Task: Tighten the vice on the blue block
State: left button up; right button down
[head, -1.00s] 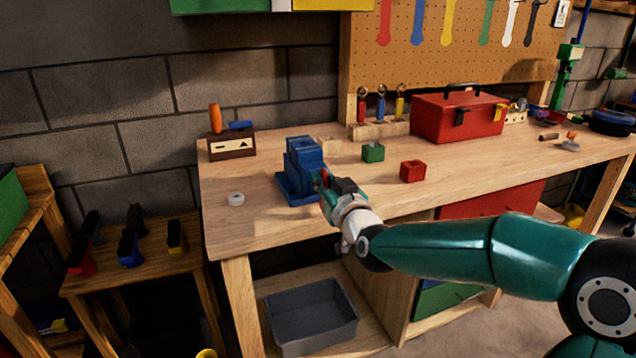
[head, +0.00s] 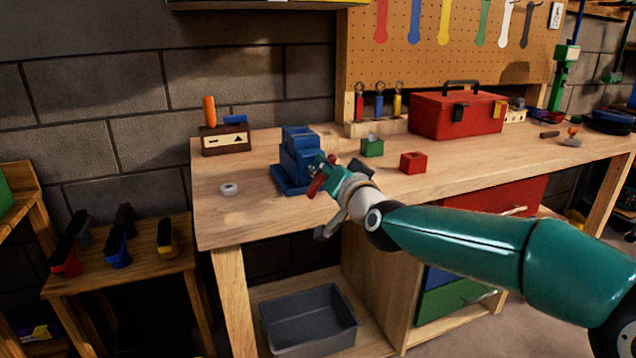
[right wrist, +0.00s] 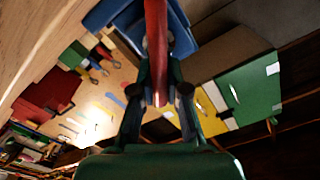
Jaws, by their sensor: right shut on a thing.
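The blue vice (head: 300,158) stands near the front edge of the wooden workbench, left of its middle. Its red handle (head: 316,186) is on the side facing my right arm and is tilted. My right gripper (head: 322,176) is shut on this handle. In the right wrist view the red handle (right wrist: 155,40) runs between the fingers of my right gripper (right wrist: 158,95), with the blue vice body (right wrist: 192,50) behind it. I cannot tell the blue block apart from the blue vice, so its place between the jaws is unclear. My left gripper is not in view.
A white ring (head: 229,189) lies left of the vice. A green block (head: 372,149) and a red block (head: 413,165) lie to its right, before a red toolbox (head: 455,114). A wooden box (head: 225,142) stands behind left. A grey bin (head: 310,320) sits below the bench.

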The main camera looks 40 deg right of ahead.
jog(key=m+b, duration=0.1)
jog(key=m, duration=0.1)
jog(key=f+m+b, duration=0.1)
jog(key=b, duration=0.1)
jog(key=shift+d+f+m, duration=0.15)
jog(key=shift+f+m, duration=0.05)
jog(key=shift+m, duration=0.2)
jog(key=shift+s+d+f+m+b, duration=0.1)
jog(key=shift+d+f+m+b, duration=0.1)
jog(key=shift+m+b, duration=0.75)
jog(key=shift+d+f+m+b, duration=0.15)
jog(key=shift+m+b, duration=0.35)
jog(key=shift+m, duration=0.75)
jog(key=shift+a, duration=0.1)
jog(key=c, duration=1.2)
grip_release()
jog(key=shift+s+r, duration=0.1)
jog(key=shift+o, duration=0.2)
jog(key=shift+r, duration=0.1)
jog(key=shift+s, duration=0.1)
jog(key=v, duration=1.1)
jog(key=shift+s, duration=0.4)
